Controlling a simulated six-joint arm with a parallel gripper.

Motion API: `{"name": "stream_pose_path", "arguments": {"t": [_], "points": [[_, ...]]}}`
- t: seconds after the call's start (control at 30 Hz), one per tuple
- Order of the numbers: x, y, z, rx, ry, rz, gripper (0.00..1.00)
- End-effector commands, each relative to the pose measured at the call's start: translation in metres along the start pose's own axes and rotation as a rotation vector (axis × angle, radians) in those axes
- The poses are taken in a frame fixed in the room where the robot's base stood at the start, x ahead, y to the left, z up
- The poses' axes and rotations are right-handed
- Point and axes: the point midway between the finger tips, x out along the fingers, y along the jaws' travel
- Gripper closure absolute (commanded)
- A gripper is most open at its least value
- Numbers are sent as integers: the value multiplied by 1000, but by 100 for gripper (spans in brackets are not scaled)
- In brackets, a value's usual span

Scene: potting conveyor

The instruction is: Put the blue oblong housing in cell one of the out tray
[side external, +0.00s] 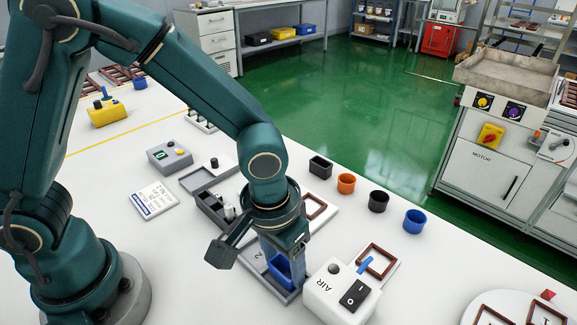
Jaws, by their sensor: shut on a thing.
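The blue oblong housing (282,270) is between the jaws of my gripper (286,262), which points down at the front middle of the table. The gripper is shut on it. A grey tray (290,298) with a sideways mark like a 2 lies right beneath and around it. The housing is low over or inside this tray; I cannot tell whether it touches the floor of a cell. The gripper and wrist hide much of the tray and any other cell mark.
A white AIR box (341,291) with a black switch stands close right of the tray. A black square cup (320,166), orange cup (346,183), black round cup (378,201) and blue round cup (414,221) stand in a row behind. A grey open case (212,207) lies left.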

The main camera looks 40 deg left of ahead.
Motion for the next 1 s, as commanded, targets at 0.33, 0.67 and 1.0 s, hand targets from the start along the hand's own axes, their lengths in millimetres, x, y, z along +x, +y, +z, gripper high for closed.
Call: {"name": "stream_pose_path", "arguments": {"t": [0.33,0.67,1.0], "points": [[2,0,0,0,-1,0,27],[-21,1,-2,-1,5,3,27],[-92,0,-1,0,6,3,27]]}}
